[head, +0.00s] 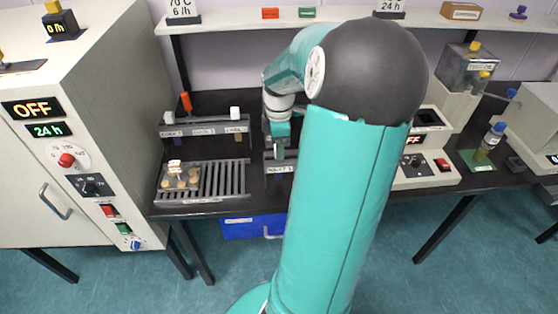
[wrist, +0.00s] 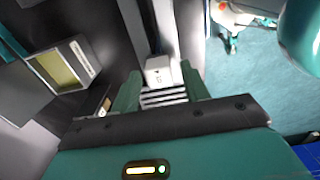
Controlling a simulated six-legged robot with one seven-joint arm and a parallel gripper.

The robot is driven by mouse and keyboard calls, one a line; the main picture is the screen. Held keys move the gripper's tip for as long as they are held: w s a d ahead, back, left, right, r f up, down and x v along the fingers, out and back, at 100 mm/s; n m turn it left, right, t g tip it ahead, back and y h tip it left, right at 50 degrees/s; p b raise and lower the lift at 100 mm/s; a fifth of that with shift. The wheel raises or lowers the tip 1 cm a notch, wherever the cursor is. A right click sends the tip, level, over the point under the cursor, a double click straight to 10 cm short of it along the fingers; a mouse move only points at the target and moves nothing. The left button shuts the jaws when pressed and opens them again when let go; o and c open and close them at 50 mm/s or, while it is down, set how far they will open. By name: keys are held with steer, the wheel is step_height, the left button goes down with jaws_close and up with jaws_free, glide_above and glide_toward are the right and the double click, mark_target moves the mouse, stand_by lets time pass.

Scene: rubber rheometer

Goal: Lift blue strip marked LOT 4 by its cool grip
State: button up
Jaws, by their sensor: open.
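I cannot make out a blue strip marked LOT 4 in either view; its lettering is too small or it is hidden. My gripper (wrist: 160,80) is open in the wrist view, its two green fingers apart. A white block (wrist: 158,72) with a small dark mark shows beyond the gap between the fingers, above pale slats (wrist: 163,98). No held thing shows between the fingers. In the head view my gripper (head: 279,146) points down over the bench, behind my large teal arm, just right of a labelled rack (head: 203,131).
A slatted tray (head: 225,180) holds small tan pieces at its left. A white oven (head: 75,130) reading OFF stands at the left. A machine with a red switch (head: 442,164) and a green mat (head: 478,161) lie to the right. A shelf (head: 340,18) runs behind.

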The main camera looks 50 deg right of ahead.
steer(key=shift+c, duration=0.4)
steer(key=c, duration=0.8)
steer(key=shift+r, duration=5.85)
steer(key=shift+c, duration=0.2)
